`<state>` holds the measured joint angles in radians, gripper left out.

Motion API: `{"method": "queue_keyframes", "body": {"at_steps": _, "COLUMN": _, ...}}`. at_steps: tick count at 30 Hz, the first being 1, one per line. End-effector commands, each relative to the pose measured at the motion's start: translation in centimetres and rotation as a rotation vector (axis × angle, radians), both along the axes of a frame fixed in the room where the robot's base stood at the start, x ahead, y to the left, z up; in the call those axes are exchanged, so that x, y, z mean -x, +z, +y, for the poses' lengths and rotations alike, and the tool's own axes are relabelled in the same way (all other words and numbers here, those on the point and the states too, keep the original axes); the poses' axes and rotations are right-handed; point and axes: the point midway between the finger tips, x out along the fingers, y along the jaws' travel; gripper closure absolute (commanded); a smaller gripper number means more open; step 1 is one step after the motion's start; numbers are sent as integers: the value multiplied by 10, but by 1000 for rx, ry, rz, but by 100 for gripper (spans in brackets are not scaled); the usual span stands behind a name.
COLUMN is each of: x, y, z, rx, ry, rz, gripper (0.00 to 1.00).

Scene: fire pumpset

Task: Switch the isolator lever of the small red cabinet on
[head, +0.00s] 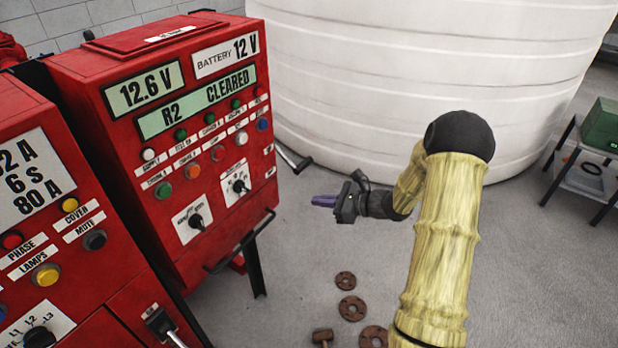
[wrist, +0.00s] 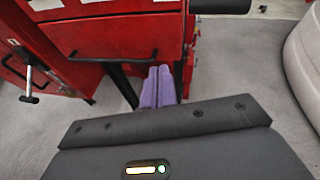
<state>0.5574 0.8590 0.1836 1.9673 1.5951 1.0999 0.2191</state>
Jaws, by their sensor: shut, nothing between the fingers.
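The red cabinet with the 12.6 V and battery displays (head: 150,120) stands left of centre in the head view. A grey lever with a dark handle (head: 293,158) sticks out from its right side, slanting down and outward. My gripper (head: 322,200) is to the right of this cabinet, below and slightly right of the lever, apart from both. Its purple fingers point left toward the cabinet. In the wrist view the purple fingers (wrist: 158,86) are together and empty, with red cabinet fronts (wrist: 120,45) beyond. I cannot tell the lever clearly there.
A second red cabinet (head: 50,200) stands at the left front, with its own lever (head: 160,322). A black handle bar (head: 240,243) juts below the middle cabinet. A white tank (head: 420,70) stands behind. Rusty flanges (head: 352,308) lie on the floor. A stand (head: 580,175) is at right.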

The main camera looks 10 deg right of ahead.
Motion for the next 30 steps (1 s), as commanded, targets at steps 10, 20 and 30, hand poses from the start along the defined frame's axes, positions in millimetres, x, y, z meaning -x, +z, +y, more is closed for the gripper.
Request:
{"method": "queue_keyframes", "body": {"at_steps": 10, "x": -38, "y": -13, "z": -50, "rx": -198, "ry": -234, "rz": -23, "gripper": 100}}
{"method": "queue_keyframes", "body": {"at_steps": 20, "x": -39, "y": -12, "z": -48, "rx": -195, "ry": -231, "rz": -22, "gripper": 100}}
{"method": "queue_keyframes", "body": {"at_steps": 30, "x": -68, "y": -17, "z": -19, "rx": -194, "ry": -227, "rz": -21, "gripper": 100}}
